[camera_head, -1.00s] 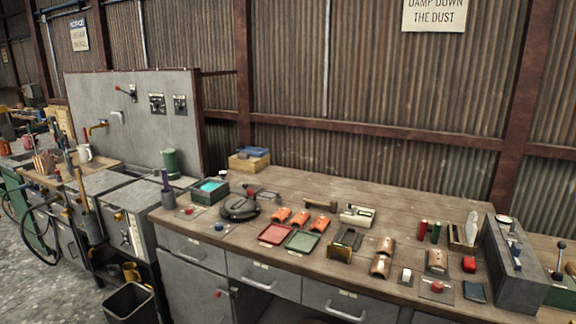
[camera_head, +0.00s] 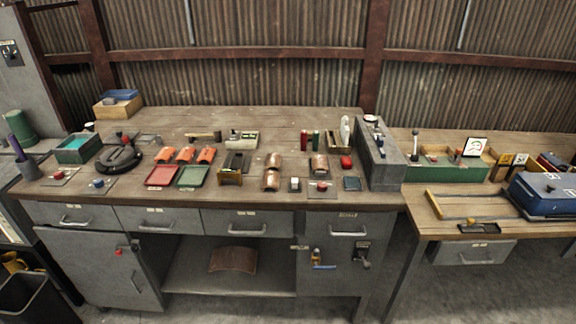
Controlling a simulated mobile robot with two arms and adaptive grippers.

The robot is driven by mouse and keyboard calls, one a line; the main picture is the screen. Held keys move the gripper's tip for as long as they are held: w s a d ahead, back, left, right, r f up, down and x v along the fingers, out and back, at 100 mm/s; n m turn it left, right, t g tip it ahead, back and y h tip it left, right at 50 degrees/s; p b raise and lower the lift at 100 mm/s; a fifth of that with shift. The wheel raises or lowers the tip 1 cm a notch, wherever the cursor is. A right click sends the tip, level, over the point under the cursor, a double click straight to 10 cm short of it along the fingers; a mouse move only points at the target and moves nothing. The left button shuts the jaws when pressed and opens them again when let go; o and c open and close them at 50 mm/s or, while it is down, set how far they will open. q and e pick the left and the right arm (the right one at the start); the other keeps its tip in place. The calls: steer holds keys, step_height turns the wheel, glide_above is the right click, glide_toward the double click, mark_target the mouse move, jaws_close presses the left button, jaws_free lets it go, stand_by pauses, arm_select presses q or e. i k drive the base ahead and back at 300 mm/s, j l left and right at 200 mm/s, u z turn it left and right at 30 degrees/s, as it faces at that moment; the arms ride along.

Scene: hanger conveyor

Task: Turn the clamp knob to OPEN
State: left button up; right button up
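I cannot tell which part is the clamp knob, and no OPEN label is readable. Small knobs on flat plates sit along the front of the long workbench (camera_head: 225,125): a red knob (camera_head: 322,186) right of the middle, a blue knob (camera_head: 97,183) and another red knob (camera_head: 58,175) at the left. A dark round device (camera_head: 119,158) sits behind the blue knob. A grey upright block (camera_head: 378,155) with levers on it stands at the bench's right end. Neither of my grippers is in view.
Orange pieces (camera_head: 186,155), a red tray (camera_head: 161,175) and a green tray (camera_head: 192,176) crowd the bench front. The back of the bench is mostly clear. A lower table at the right holds a green box (camera_head: 447,172) and a blue case (camera_head: 545,194).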

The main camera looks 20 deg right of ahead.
mark_target(322, 185)
steer(key=i+l+u, duration=0.1)
steer(key=i+l, duration=0.25)
steer(key=l, duration=0.15)
steer(key=i+l+u, duration=0.1)
steer(key=i+l, duration=0.25)
steer(key=l, duration=0.15)
